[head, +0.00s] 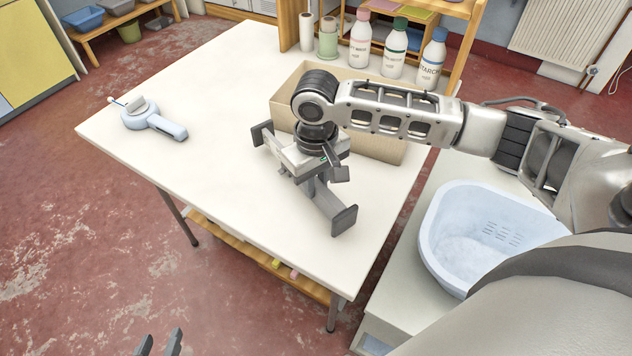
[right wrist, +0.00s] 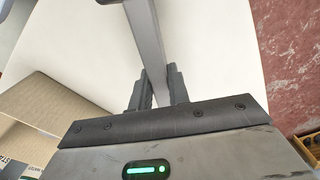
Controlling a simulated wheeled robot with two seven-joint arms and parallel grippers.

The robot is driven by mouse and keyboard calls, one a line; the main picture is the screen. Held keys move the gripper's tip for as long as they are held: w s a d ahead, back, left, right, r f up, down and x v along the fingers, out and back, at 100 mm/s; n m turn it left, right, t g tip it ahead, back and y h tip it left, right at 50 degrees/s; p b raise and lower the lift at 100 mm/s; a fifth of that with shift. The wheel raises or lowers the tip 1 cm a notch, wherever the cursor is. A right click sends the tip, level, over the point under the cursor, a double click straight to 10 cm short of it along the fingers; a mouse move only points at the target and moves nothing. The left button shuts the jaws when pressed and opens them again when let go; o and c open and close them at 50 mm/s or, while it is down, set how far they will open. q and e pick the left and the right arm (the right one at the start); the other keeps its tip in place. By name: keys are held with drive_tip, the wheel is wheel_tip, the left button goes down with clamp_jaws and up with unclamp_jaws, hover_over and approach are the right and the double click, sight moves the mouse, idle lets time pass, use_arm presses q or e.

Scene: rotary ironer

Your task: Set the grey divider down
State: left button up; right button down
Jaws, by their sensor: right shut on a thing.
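The grey divider (head: 324,200) is a bar with a darker plate at each end. It is over the front right part of the white table (head: 225,185); I cannot tell whether it touches the top. My right gripper (head: 311,175) is above its middle and shut on it. In the right wrist view the bar (right wrist: 146,38) runs between the two dark fingers (right wrist: 157,88), and the far end is cut off by the frame. My left gripper (head: 160,343) shows only its fingertips at the bottom edge, apart and empty, away from the table.
An open cardboard box (head: 372,146) stands behind my right gripper, partly hidden by my arm. A light blue handled tool (head: 150,120) lies at the table's left. Several bottles (head: 394,50) stand at the back. A pale basin (head: 490,235) is at the right. The table's left middle is clear.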

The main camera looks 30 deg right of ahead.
drive_tip(key=shift+f, duration=0.55)
idle(0.4)
drive_tip(key=c, duration=1.3)
unclamp_jaws()
drive_tip(key=shift+o, duration=0.2)
